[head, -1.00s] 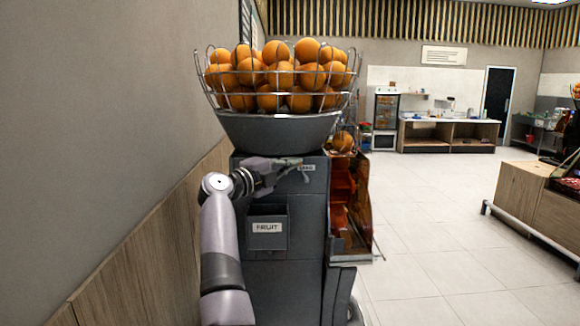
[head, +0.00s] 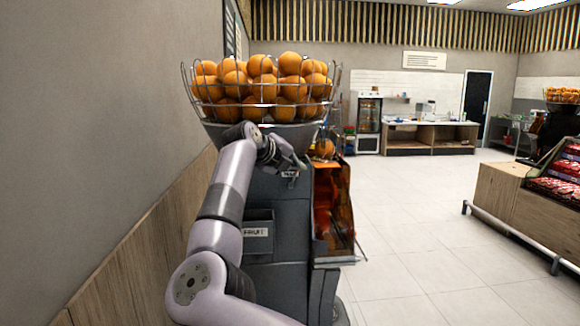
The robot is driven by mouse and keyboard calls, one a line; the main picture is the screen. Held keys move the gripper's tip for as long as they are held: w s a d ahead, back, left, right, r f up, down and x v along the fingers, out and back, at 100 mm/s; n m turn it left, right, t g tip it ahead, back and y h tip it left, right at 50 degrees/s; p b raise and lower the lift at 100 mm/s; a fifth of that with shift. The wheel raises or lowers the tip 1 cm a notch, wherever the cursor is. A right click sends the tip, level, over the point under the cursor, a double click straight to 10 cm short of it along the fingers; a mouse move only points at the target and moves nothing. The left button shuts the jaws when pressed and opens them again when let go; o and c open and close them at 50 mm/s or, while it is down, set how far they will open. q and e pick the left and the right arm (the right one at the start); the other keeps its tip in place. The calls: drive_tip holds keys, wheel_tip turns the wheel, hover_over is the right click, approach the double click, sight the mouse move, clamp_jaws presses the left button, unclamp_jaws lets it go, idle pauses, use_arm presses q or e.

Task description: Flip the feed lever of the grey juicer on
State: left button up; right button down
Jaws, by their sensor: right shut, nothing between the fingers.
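The grey juicer (head: 280,220) stands left of centre beside the wall, with a wire basket of oranges (head: 262,85) on top. A small label (head: 290,174), too blurred to read fully, sits high on its front panel. A small light-coloured part shows at the label, but I cannot make out the feed lever or its position. My right gripper (head: 294,160) is shut and empty, just above the label and under the bowl's rim. I cannot tell whether it touches the panel. My left gripper is out of view.
A drawer front marked FRUIT (head: 257,232) is partly behind my right arm. An orange see-through cover (head: 332,210) juts from the juicer's right side. The wall (head: 130,120) is close on the left. Open tiled floor (head: 400,230) lies to the right, before a display counter (head: 530,205).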

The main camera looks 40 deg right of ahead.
drive_tip(key=shift+f, duration=0.2)
drive_tip(key=shift+r, duration=0.1)
drive_tip(key=shift+w+d+r+p, duration=0.1)
drive_tip(key=shift+d+r+p, duration=0.05)
drive_tip(key=shift+r+p, duration=0.5)
drive_tip(key=shift+r, duration=0.1)
